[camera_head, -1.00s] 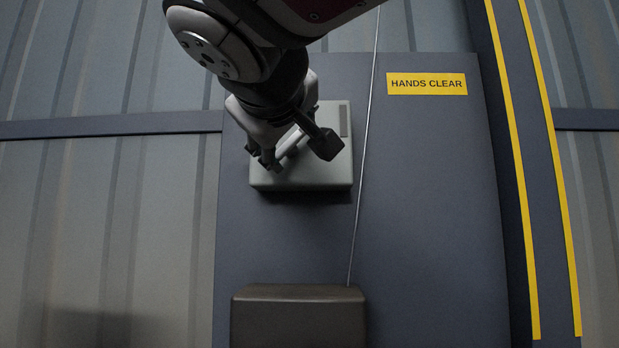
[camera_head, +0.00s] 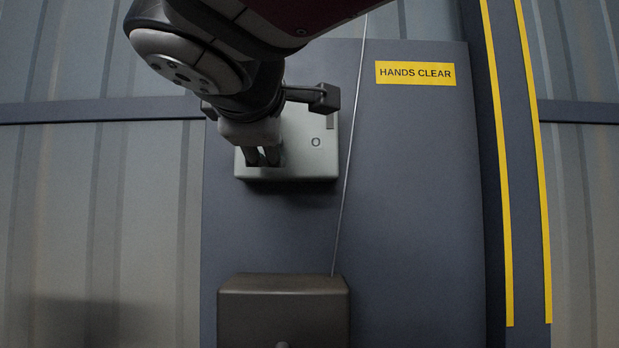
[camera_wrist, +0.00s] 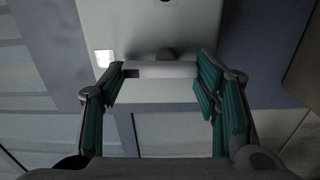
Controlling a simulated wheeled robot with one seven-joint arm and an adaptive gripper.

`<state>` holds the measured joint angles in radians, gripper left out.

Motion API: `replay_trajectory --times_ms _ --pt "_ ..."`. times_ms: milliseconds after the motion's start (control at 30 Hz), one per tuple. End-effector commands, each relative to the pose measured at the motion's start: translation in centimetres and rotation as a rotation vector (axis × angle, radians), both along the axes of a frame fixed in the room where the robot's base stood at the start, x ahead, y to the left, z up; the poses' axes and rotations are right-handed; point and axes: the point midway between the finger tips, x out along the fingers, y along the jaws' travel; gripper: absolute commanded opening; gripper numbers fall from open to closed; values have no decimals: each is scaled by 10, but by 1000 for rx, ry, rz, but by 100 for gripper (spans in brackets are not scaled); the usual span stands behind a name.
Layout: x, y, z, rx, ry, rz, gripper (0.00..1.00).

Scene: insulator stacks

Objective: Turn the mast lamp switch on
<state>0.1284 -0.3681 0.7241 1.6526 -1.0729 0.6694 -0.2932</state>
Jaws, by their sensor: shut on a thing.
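The pale grey switch box (camera_head: 312,165) is fixed to a dark panel, with an "O" mark showing on its right part. My gripper (camera_head: 263,156) is in front of the box's left part and hides much of it in the head view. In the wrist view the same box face (camera_wrist: 130,30) fills the top middle. A white bar-shaped switch handle (camera_wrist: 160,70) lies crosswise between the green finger pads of my gripper (camera_wrist: 162,78), which is shut on it. The handle is hidden in the head view.
A brown box (camera_head: 283,310) sits below on the panel (camera_head: 420,200). A thin cable (camera_head: 347,165) runs down to it, right of the switch box. A yellow "HANDS CLEAR" sign (camera_head: 416,73) and a yellow-edged post (camera_head: 525,170) are further right. A small bright square (camera_wrist: 103,58) shows in the wrist view.

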Motion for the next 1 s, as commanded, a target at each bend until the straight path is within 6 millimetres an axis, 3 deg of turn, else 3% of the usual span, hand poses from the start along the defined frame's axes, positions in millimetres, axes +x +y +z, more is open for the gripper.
replay_trajectory --times_ms 600,633,700,1000 --pt "-2 2 -1 -47 -1 3 29" --pt "-2 2 -1 -47 -1 3 63" --pt "-3 2 -1 -46 -1 3 77" --pt "-3 2 -2 -44 0 3 77"
